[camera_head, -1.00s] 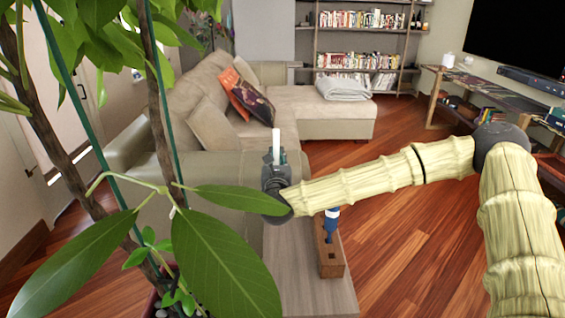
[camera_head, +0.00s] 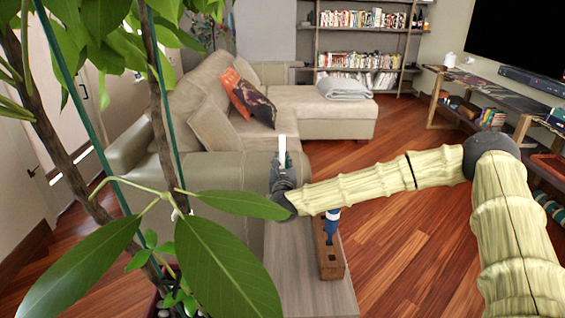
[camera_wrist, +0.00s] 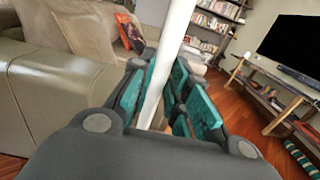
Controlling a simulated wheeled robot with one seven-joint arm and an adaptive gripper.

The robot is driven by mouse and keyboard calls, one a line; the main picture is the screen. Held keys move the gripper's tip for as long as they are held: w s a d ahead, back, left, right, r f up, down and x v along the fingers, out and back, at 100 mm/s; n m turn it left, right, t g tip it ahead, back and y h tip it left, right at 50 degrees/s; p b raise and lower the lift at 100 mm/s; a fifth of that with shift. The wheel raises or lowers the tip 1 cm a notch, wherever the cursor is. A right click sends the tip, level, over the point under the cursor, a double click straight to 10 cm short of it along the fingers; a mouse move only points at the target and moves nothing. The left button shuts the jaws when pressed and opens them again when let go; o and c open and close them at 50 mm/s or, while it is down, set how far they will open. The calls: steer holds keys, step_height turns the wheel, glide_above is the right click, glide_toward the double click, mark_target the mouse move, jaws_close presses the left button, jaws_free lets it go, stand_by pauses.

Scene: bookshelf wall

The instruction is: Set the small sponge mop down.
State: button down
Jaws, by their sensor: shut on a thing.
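The small sponge mop shows only as a white handle (camera_head: 282,150) rising upright from my gripper (camera_head: 283,178) in the head view. In the wrist view the white handle (camera_wrist: 172,50) runs, slightly tilted, between the teal finger pads of my gripper (camera_wrist: 160,92), which is shut on it. The sponge end is not visible. The gripper is over the far part of a light wooden table (camera_head: 295,270), beside the sofa arm. I cannot tell how high the mop is above the table.
A brown wooden block (camera_head: 330,262) with a blue-and-white item in it stands on the table to the right of my gripper. A leafy plant (camera_head: 215,260) covers the left foreground. A beige sofa (camera_head: 225,165) stands close behind. The table's near middle looks bare.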

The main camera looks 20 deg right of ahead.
steer(key=shift+f, duration=0.15)
steer(key=c, duration=1.4)
jaws_free()
steer(key=shift+o, duration=0.2)
steer(key=b+v, duration=0.1)
steer(key=v, duration=1.1)
